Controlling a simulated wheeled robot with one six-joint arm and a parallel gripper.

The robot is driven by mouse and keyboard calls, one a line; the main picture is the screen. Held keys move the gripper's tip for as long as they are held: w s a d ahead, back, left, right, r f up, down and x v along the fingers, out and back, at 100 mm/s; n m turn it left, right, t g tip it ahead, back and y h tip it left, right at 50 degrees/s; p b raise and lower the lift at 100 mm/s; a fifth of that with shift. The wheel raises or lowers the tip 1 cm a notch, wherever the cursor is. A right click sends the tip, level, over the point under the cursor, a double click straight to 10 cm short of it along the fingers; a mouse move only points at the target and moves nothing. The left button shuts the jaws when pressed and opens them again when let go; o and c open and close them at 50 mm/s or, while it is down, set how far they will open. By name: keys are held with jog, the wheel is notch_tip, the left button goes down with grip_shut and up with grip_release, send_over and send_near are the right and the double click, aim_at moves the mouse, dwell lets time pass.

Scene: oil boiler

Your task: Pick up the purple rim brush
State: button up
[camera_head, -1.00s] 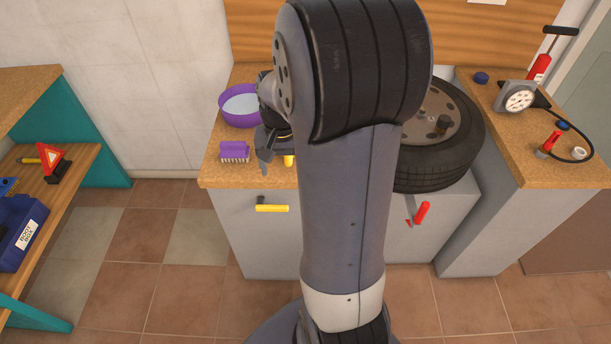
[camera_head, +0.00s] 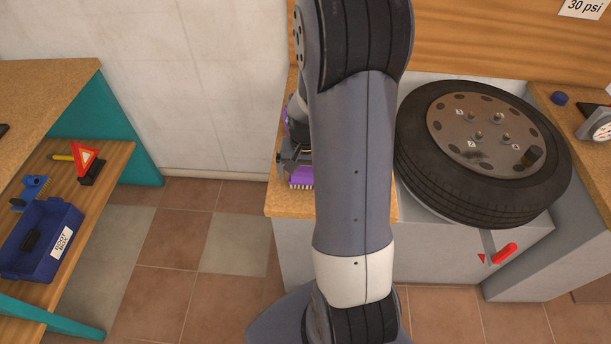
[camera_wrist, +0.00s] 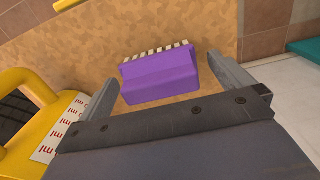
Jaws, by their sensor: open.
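The purple rim brush (camera_wrist: 160,77) lies on the tan speckled worktop, its pale bristles toward the top of the wrist view. My gripper (camera_wrist: 168,85) is open, with one finger on each side of the brush in that view. I cannot tell whether the fingers touch it or how high they are above the worktop. In the head view, part of the brush (camera_head: 301,178) shows at the left of my arm, just below my gripper (camera_head: 290,160). My arm hides the rest of the brush there.
A yellow object (camera_wrist: 25,90) with a printed label stands close at the left in the wrist view. A wheel with a tyre (camera_head: 483,150) sits right of my arm. A purple bowl is mostly hidden behind my arm. A shelf with a blue bin (camera_head: 40,240) is at left.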

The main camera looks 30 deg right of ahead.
aim_at(306, 169)
jog(key=shift+f, duration=0.1)
jog(key=c, duration=1)
jog(key=shift+c, duration=0.2)
notch_tip(306, 169, up, 10)
jog(key=shift+r, duration=0.1)
jog(key=o, duration=0.4)
jog(key=shift+c, duration=1.3)
